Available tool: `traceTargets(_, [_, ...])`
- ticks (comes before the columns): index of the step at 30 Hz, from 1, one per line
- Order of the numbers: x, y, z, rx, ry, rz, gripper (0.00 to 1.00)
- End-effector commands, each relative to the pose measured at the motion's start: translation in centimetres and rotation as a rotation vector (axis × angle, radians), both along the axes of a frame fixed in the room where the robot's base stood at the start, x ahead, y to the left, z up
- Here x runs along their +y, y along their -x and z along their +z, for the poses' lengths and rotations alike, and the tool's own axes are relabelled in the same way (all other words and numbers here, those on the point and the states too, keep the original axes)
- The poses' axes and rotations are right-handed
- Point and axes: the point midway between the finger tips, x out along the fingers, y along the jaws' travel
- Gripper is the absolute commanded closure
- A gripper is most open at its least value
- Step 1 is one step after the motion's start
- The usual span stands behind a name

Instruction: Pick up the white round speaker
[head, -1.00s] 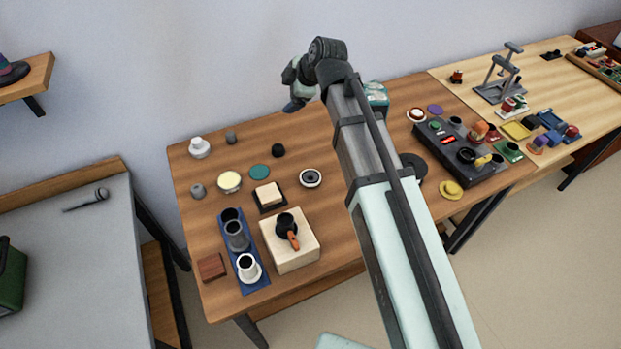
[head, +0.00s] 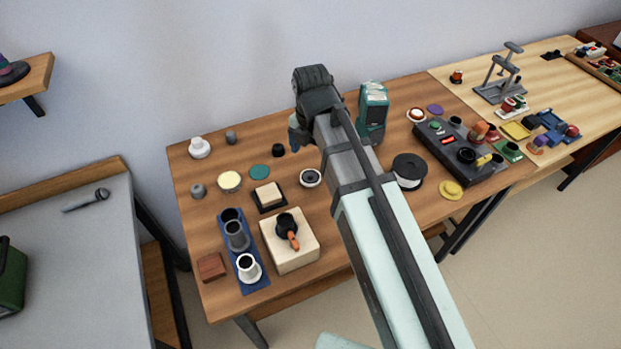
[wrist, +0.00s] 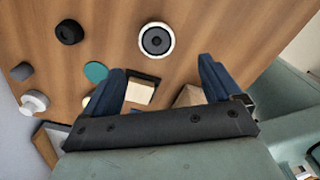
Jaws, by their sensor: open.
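The white round speaker (head: 310,178) lies on the brown table, left of my arm, with a pale rim and dark centre facing up. In the wrist view the speaker (wrist: 142,40) sits at the top, just beyond the fingertips and unobstructed. My gripper (wrist: 162,70) is open and empty, its two blue fingers spread apart. In the head view my gripper (head: 293,132) is above the back of the table, mostly hidden behind the wrist.
A black knob (head: 278,150) and teal disc (head: 259,172) lie left of the speaker. A cream block (head: 290,255) with a dark cup stands in front. A black-topped white spool (head: 410,170) and teal device (head: 373,112) stand to the right.

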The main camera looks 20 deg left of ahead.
Motion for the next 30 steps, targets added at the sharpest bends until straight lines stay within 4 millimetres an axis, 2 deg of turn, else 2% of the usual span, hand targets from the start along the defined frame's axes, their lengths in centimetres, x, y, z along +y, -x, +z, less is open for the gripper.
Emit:
traceTargets(3, [-0.1, 0.1, -1.6, 0.001, 0.001, -0.001, 0.08])
traceTargets(9, [0.0, 0.0, -3.6, 0.001, 0.000, -0.001, 0.08])
traceTargets(20, [0.1, -0.1, -4.7, -0.001, -0.002, -0.002, 0.08])
traceTargets(30, [0.3, -0.4, -8.1, 0.001, 0.000, -0.002, 0.08])
